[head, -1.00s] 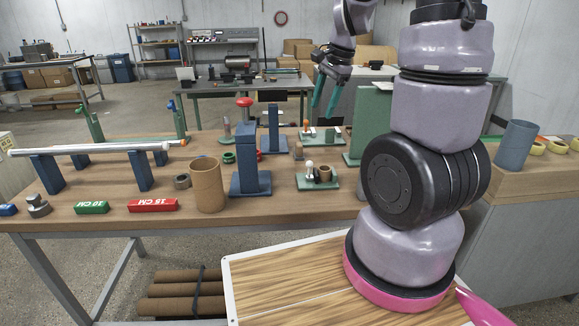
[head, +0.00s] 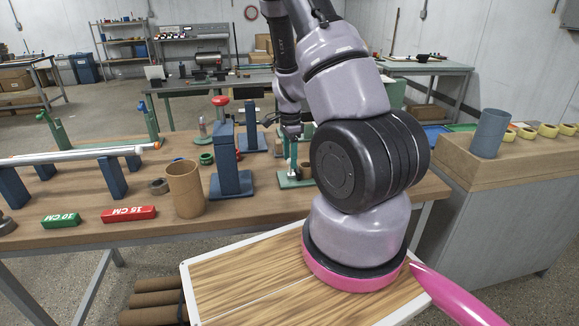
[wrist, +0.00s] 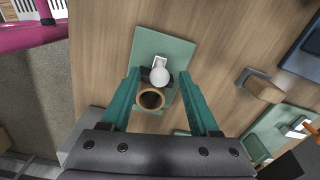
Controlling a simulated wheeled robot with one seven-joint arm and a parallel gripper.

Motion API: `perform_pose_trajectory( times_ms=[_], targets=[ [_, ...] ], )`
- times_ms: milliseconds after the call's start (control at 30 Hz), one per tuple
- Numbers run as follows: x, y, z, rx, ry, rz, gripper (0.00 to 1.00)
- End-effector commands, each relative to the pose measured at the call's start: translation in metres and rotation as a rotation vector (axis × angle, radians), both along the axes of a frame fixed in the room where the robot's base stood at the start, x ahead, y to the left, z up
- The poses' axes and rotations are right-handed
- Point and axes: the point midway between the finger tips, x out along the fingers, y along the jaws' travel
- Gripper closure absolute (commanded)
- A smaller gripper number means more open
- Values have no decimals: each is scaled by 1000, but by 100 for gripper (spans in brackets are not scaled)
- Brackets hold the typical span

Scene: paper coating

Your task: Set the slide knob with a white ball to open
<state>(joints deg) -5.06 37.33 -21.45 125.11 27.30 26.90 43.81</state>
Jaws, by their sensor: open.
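The slide knob with a white ball (wrist: 160,77) stands on a green plate (wrist: 176,45) on the wooden table, in the wrist view. My gripper (wrist: 159,73) is open, with one teal finger on each side of the ball in the picture and nothing held. I cannot tell how far above the plate the fingertips are. In the head view my gripper (head: 292,158) points down over the green plate (head: 290,182), and the ball is hidden there.
A wooden block (wrist: 265,88) and a second green plate (wrist: 270,133) with an orange-knobbed part lie to the right in the wrist view. In the head view a blue stand (head: 229,180) and a cardboard tube (head: 185,190) stand left of my gripper.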

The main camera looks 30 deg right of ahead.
Motion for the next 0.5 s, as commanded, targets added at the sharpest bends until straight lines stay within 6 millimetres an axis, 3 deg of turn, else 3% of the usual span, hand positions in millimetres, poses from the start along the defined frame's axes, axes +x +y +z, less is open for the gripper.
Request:
perform_pose_trajectory(
  times_ms=[200,500],
  targets=[
    [0,0,-29,0,0,1,38],
    [0,0,-37,0,-1,1,38]
  ],
)
